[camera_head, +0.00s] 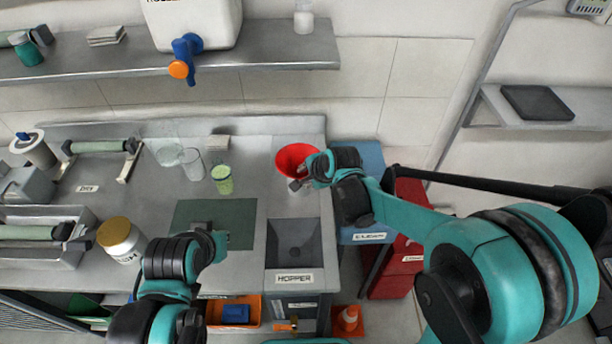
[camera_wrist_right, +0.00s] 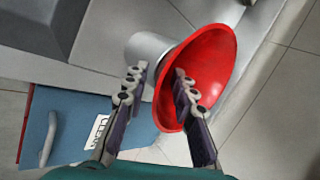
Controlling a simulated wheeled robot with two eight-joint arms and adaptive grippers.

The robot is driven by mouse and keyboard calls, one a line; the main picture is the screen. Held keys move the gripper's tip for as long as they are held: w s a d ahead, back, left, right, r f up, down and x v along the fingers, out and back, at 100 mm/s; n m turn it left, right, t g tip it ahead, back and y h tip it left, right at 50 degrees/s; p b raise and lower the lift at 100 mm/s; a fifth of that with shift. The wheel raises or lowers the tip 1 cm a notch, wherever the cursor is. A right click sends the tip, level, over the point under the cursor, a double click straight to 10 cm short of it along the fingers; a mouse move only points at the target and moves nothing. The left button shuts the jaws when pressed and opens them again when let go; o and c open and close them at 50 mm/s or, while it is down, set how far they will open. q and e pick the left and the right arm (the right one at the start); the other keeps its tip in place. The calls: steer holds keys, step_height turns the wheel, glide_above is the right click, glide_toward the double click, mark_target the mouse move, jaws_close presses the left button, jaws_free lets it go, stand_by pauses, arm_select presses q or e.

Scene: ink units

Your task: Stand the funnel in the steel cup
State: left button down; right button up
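The red funnel (camera_head: 292,154) is at the right end of the grey counter, wide mouth showing. In the right wrist view the funnel (camera_wrist_right: 212,62) is tilted, and a pale grey cylinder, apparently the steel cup (camera_wrist_right: 143,48), shows right behind its narrow side. Whether the spout is inside the cup is hidden. My right gripper (camera_head: 303,180) is at the funnel's near side. In the wrist view the right gripper (camera_wrist_right: 160,78) has its fingers apart, one in front of the funnel's bowl and one outside its rim. My left gripper (camera_head: 215,240) is over the green mat; its fingers are unclear.
A hopper (camera_head: 287,243) stands in front of the funnel. A green cup (camera_head: 222,180), clear beakers (camera_head: 190,164) and a white jar with a gold lid (camera_head: 115,232) stand to the left. Blue (camera_head: 362,157) and red (camera_head: 408,245) bins stand right of the counter edge.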

steer(key=shift+r+p, duration=0.3)
steer(key=shift+r, duration=0.15)
steer(key=p+v, duration=0.4)
steer(key=v, duration=0.8)
steer(key=s+d+n+h, duration=0.3)
steer(key=s+d+n, duration=0.9)
steer(key=s, duration=0.3)
steer(key=shift+s+d+n+t, duration=0.35)
steer(key=shift+n+t, duration=0.05)
steer(key=shift+n, duration=0.5)
step_height(320, 180, down, 3)
steer(key=b, duration=0.3)
